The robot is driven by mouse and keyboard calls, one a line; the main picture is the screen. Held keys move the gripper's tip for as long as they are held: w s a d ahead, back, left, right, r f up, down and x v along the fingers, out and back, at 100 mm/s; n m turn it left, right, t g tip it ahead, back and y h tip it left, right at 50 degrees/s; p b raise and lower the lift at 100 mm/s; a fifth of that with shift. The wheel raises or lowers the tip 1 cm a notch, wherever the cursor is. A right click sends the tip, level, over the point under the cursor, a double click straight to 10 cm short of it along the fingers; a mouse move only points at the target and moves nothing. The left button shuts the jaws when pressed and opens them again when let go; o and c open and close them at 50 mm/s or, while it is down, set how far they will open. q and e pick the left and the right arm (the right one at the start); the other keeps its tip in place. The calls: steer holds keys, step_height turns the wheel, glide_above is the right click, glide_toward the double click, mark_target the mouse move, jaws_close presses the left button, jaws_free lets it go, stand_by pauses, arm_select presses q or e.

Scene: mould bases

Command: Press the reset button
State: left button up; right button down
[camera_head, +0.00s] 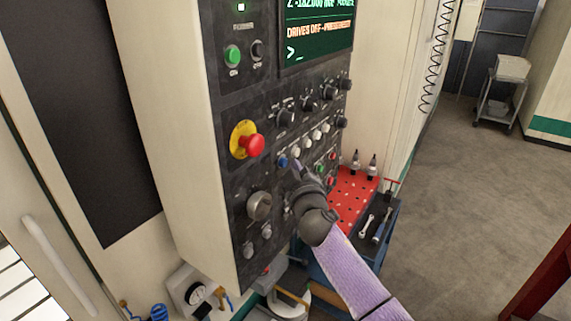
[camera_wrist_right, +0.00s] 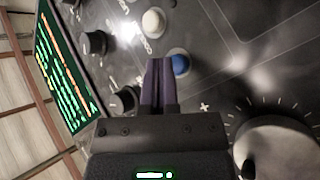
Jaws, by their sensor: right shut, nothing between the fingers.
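A blue push button (camera_head: 282,161) sits at the left end of a row of small buttons on the dark control panel (camera_head: 232,182). It also shows in the wrist view (camera_wrist_right: 181,65), partly hidden behind my fingers. I cannot read a reset label on it. My right gripper (camera_head: 297,166) is shut and empty. Its fingertips (camera_wrist_right: 158,62) are in front of the panel, close beside the blue button. I cannot tell whether they touch it. My left gripper is not in view.
A red emergency stop (camera_head: 255,145) on a yellow plate and a green button (camera_head: 233,54) are to the left. White buttons (camera_head: 295,151) and black knobs are close by. The screen (camera_head: 318,28) shows a drives-off message. A red pegboard cart (camera_head: 352,195) stands behind my arm.

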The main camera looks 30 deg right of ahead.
steer(key=shift+w+a, duration=0.2)
steer(key=shift+w, duration=0.3)
stand_by(0.7)
steer(key=shift+s+d, duration=0.3)
steer(key=shift+s, duration=0.4)
steer(key=shift+s+d+p, duration=0.3)
steer(key=shift+s+p, duration=0.05)
steer(key=shift+s, duration=0.45)
steer(key=shift+s+d+p, duration=0.35)
steer(key=shift+s, duration=0.4)
steer(key=shift+s+d+p, duration=0.3)
steer(key=shift+s+p, duration=0.05)
steer(key=shift+s, duration=0.45)
